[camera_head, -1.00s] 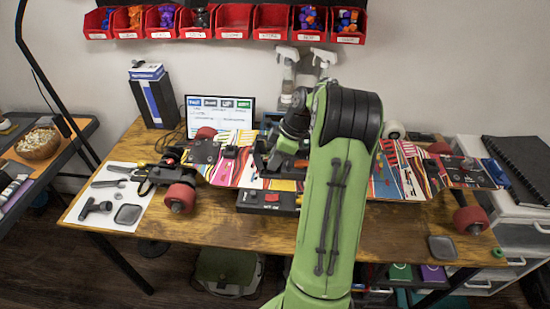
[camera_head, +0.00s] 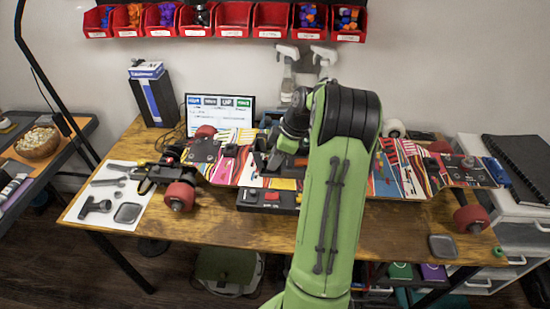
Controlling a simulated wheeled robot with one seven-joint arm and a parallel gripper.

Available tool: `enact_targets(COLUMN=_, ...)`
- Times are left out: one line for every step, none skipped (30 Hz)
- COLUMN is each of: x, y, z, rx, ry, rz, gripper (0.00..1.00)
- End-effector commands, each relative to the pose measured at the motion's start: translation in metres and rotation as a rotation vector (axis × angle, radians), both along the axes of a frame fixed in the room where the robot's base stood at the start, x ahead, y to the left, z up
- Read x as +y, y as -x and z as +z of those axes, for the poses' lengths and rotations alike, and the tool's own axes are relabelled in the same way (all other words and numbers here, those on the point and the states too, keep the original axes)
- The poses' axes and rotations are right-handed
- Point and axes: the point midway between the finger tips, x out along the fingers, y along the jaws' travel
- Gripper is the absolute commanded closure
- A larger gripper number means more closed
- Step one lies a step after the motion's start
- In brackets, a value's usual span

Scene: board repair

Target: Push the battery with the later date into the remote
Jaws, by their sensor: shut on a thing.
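My gripper (camera_head: 268,160) is the dark part at the end of my green arm, low over the middle of the skateboard. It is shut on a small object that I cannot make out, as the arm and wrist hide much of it. No battery or date can be made out.
A colourful skateboard (camera_head: 400,180) with red wheels spans the wooden table (camera_head: 225,228). A white mat (camera_head: 88,217) with tools lies at left. A monitor (camera_head: 220,104) and spray bottles (camera_head: 287,62) stand behind. Red bins (camera_head: 233,14) hang on the wall. The table's front right is mostly clear.

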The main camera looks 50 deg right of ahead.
Motion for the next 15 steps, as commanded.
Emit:
enact_targets(x=0.0000, y=0.0000, z=-0.0001, rx=0.000, ry=0.000, rz=0.000, gripper=1.00)
enact_targets(x=0.0000, y=0.0000, z=-0.0003, rx=0.000, ry=0.000, rz=0.000, gripper=1.00)
enact_targets(x=0.0000, y=0.0000, z=-0.0008, rx=0.000, ry=0.000, rz=0.000, gripper=1.00)
enact_targets(x=0.0000, y=0.0000, z=-0.0011, rx=0.000, ry=0.000, rz=0.000, gripper=1.00)
enact_targets(x=0.0000, y=0.0000, z=-0.0015, rx=0.000, ry=0.000, rz=0.000, gripper=1.00)
enact_targets(x=0.0000, y=0.0000, z=-0.0021, rx=0.000, ry=0.000, rz=0.000, gripper=1.00)
enact_targets(x=0.0000, y=0.0000, z=-0.0025, rx=0.000, ry=0.000, rz=0.000, gripper=1.00)
enact_targets(x=0.0000, y=0.0000, z=-0.0029, rx=0.000, ry=0.000, rz=0.000, gripper=1.00)
enact_targets(x=0.0000, y=0.0000, z=-0.0035, rx=0.000, ry=0.000, rz=0.000, gripper=1.00)
enact_targets(x=0.0000, y=0.0000, z=-0.0038, rx=0.000, ry=0.000, rz=0.000, gripper=1.00)
enact_targets(x=0.0001, y=-0.0001, z=-0.0042, rx=0.000, ry=0.000, rz=0.000, gripper=1.00)
enact_targets(x=0.0000, y=-0.0001, z=-0.0046, rx=0.000, ry=0.000, rz=0.000, gripper=1.00)
enact_targets(x=0.0000, y=0.0000, z=-0.0051, rx=0.000, ry=0.000, rz=0.000, gripper=1.00)
enact_targets(x=0.0001, y=0.0000, z=-0.0054, rx=0.000, ry=0.000, rz=0.000, gripper=1.00)
enact_targets(x=0.0001, y=0.0000, z=-0.0059, rx=0.000, ry=0.000, rz=0.000, gripper=1.00)
